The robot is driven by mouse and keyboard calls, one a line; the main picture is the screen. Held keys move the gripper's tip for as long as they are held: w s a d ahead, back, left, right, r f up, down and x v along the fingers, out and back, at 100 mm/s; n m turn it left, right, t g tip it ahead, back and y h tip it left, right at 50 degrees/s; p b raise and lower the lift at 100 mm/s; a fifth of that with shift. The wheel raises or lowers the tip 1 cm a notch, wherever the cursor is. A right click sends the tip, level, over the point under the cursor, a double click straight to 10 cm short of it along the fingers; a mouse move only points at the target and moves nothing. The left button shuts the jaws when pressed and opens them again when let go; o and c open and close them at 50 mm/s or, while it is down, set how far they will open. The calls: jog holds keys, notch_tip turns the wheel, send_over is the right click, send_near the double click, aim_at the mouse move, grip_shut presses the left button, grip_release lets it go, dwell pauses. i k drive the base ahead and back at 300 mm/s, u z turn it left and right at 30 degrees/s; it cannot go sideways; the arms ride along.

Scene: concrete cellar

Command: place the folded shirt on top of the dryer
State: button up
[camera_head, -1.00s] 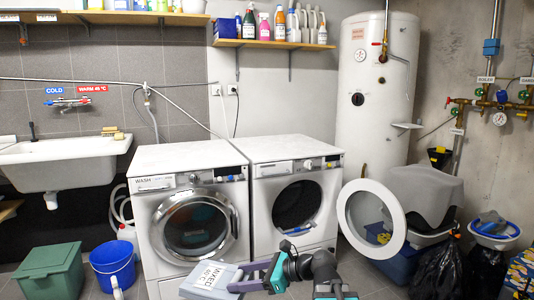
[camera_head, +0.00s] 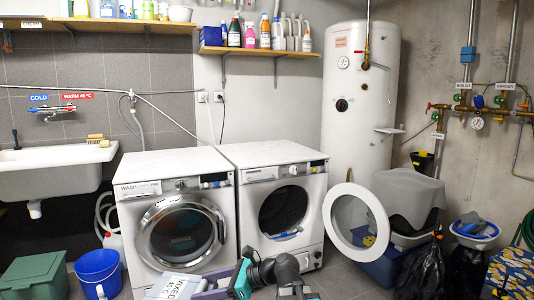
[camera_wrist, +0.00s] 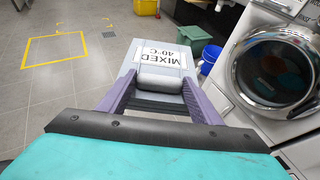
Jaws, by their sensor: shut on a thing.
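My gripper (camera_wrist: 160,80) is shut on a grey, flat, box-like thing (camera_wrist: 165,55) with a white label reading "MIXED 40°C". Its purple fingers press on both sides of it. In the head view the grey thing (camera_head: 172,287) is at the bottom edge, partly cut off, low in front of the washer. The dryer (camera_head: 283,207) is the white machine on the right, with its round door (camera_head: 357,222) swung open to the right. Its flat white top looks bare. I cannot make out a folded shirt in either view.
The washer (camera_head: 130,240), marked "WASH", stands left of the dryer with its door shut. A green box (camera_head: 35,277) and blue bucket (camera_head: 98,272) are on the floor at left. A shelf (camera_head: 262,51) of bottles hangs above. A boiler (camera_head: 358,100) and black bags stand right.

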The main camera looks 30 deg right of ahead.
aim_at(265, 156)
jog(key=z, duration=0.05)
jog(key=i, duration=1)
jog(key=u, duration=0.05)
